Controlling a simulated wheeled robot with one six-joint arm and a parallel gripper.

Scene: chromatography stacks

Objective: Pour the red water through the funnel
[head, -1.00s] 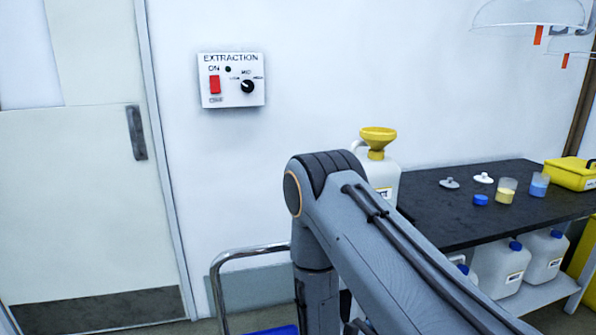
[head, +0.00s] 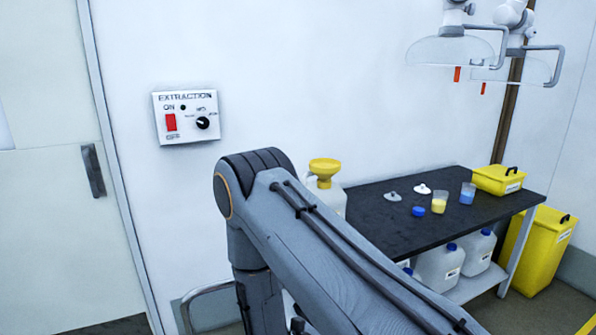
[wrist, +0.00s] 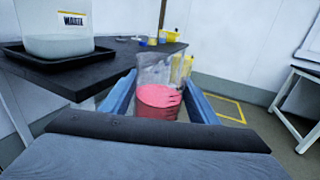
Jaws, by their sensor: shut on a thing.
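In the wrist view my gripper (wrist: 160,110) is shut on a clear beaker of red water (wrist: 158,98), held upright between its two blue fingers. The beaker is beside the black bench, apart from it. The yellow funnel (head: 325,168) sits in the mouth of a white waste jug (head: 332,195) at the left end of the bench in the head view. The lower jug also shows in the wrist view (wrist: 60,22), standing in a black tray (wrist: 100,52); the funnel is out of that view. My arm hides the gripper and beaker in the head view.
The black bench (head: 375,222) holds a yellow-filled beaker (head: 439,203), a blue-filled beaker (head: 467,194), a blue cap (head: 418,211) and a yellow box (head: 498,180). White jugs (head: 438,268) stand on its lower shelf. A yellow bin (head: 538,250) stands right. Extraction hoods (head: 450,50) hang above.

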